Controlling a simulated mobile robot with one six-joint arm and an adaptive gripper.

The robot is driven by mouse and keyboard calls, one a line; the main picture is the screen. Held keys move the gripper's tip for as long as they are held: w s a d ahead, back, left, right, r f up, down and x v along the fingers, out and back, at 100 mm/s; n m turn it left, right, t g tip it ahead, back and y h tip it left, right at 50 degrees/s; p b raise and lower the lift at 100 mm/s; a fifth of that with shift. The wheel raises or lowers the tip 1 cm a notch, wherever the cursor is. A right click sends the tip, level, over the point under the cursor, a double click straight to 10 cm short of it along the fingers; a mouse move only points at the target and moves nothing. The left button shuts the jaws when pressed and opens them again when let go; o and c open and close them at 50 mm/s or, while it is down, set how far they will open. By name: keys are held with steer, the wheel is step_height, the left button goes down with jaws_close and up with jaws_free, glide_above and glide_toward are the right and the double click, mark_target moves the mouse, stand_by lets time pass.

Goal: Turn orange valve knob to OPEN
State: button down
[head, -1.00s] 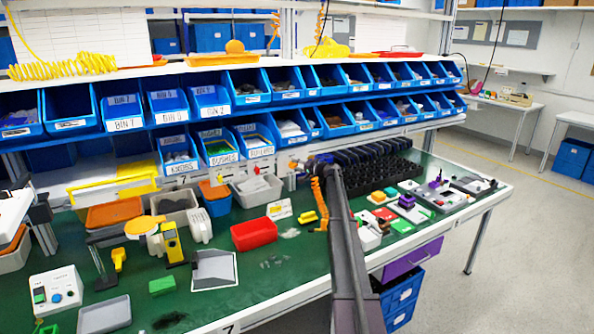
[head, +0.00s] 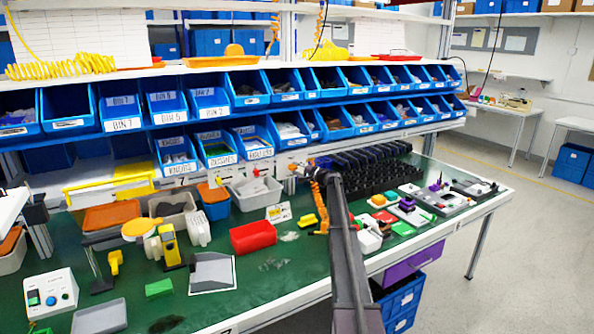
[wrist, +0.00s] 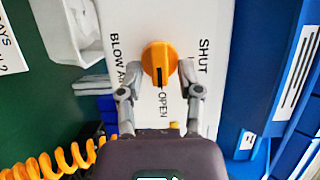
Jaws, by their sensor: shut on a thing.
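The orange valve knob (wrist: 160,62) is on a white panel (wrist: 112,30) in the wrist view. Black words on the panel read BLOW AIR at left, SHUT at right and OPEN below the knob. A dark mark on the knob points down, toward the word OPEN. My gripper (wrist: 158,75) has one finger on each side of the knob and is shut on it. In the head view my gripper (head: 308,164) is at the panel below the blue bins, where the knob is small and partly hidden.
Blue bins (head: 215,150) line the shelf above the panel. On the green bench are a red bin (head: 253,237), a yellow device (head: 170,247) and a black rack (head: 375,170). An orange coiled hose (wrist: 50,162) hangs close to my gripper.

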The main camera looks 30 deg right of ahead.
steer(key=c, duration=0.6)
jaws_free()
steer(key=shift+w, duration=0.15)
steer(key=shift+c, duration=0.2)
steer(key=shift+s, duration=0.2)
steer(key=v, duration=1.1)
steer(key=shift+s+d, duration=0.2)
steer(key=shift+s, duration=0.1)
